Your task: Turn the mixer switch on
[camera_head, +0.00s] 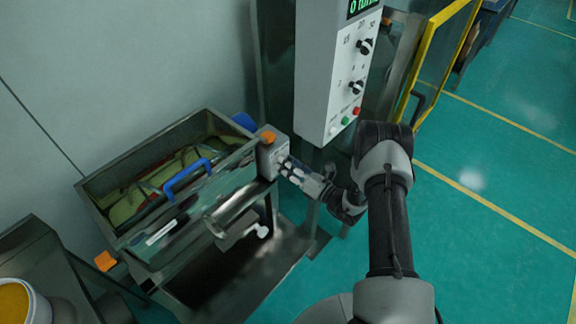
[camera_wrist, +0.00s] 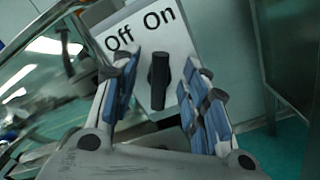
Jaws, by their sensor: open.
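The mixer switch (camera_wrist: 158,75) is a black knob on a light panel marked "Off" and "On", in the middle of the wrist view. It looks upright in the picture, below the word "On"; I cannot tell its exact setting. In the head view its panel is on a grey box (camera_head: 268,158) with an orange top, at the mixer's right end; the knob itself is hidden or too small there. My gripper (camera_wrist: 160,68) is open, with one blue-padded finger on each side of the knob. I see no clear contact. In the head view my gripper (camera_head: 286,170) is close to the box.
The metal trough (camera_head: 110,232) with a blue handle (camera_head: 187,178) is left of the box. A white control panel (camera_head: 335,75) with knobs and buttons hangs above and right of my gripper. A yellow frame (camera_head: 428,60) stands behind. Green floor is open at right.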

